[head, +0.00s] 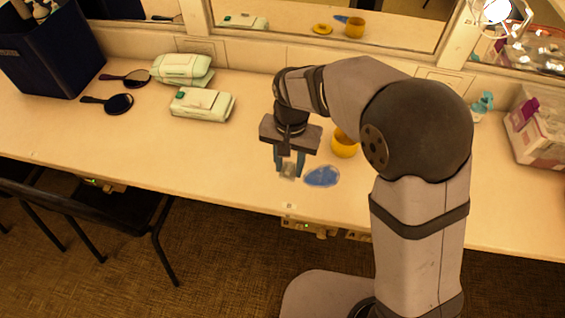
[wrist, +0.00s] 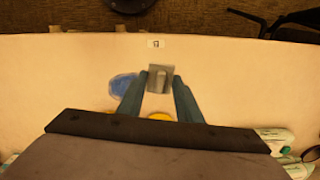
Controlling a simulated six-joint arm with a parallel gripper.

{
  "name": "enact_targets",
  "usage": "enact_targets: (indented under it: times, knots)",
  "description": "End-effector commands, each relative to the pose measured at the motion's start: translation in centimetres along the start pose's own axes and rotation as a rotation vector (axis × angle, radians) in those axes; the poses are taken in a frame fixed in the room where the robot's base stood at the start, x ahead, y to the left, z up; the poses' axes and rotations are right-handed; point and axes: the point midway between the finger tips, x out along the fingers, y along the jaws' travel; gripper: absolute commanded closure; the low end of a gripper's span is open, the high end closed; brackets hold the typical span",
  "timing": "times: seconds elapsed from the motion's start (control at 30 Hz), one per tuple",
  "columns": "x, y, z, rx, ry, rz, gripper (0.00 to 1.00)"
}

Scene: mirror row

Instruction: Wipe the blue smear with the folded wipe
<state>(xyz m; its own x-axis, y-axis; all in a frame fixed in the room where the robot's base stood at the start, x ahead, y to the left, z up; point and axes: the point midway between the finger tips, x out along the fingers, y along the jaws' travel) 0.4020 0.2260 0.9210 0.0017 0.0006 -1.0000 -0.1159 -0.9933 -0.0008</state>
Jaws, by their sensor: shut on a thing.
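The blue smear (head: 322,176) is a flat blue oval on the cream counter, near its front edge. It also shows in the wrist view (wrist: 122,86), left of the fingers. My gripper (head: 290,166) points down just left of the smear in the head view. Its fingers are shut on the folded wipe (wrist: 160,78), a small grey-white piece between the fingertips. The wipe (head: 288,171) is beside the smear, apart from it. I cannot tell whether the wipe touches the counter.
A yellow cup (head: 345,144) stands behind the smear, partly hidden by my arm. Wipe packs (head: 202,105), hand mirrors (head: 119,104) and a dark box (head: 52,52) are at left. A clear bin (head: 538,127) is at right. The counter's front left is clear.

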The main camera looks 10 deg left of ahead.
Motion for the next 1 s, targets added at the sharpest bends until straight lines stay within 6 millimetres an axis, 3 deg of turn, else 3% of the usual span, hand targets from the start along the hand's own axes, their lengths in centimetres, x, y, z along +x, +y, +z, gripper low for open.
enact_targets:
  times: [0.03,0.27,0.43,0.53,0.7,1.0]
  knots:
    - [-0.5,1.1,-0.2,0.024,-0.005,0.005,0.86]
    - [0.8,6.2,-2.4,0.159,-0.009,0.007,0.86]
    - [2.9,8.2,-6.4,0.229,-0.005,0.003,0.86]
    - [4.1,7.5,-8.8,0.188,-0.001,0.001,0.86]
    - [3.4,6.0,-11.8,0.113,0.002,-0.001,0.86]
    - [2.7,5.2,-13.4,-0.028,-0.002,0.001,0.86]
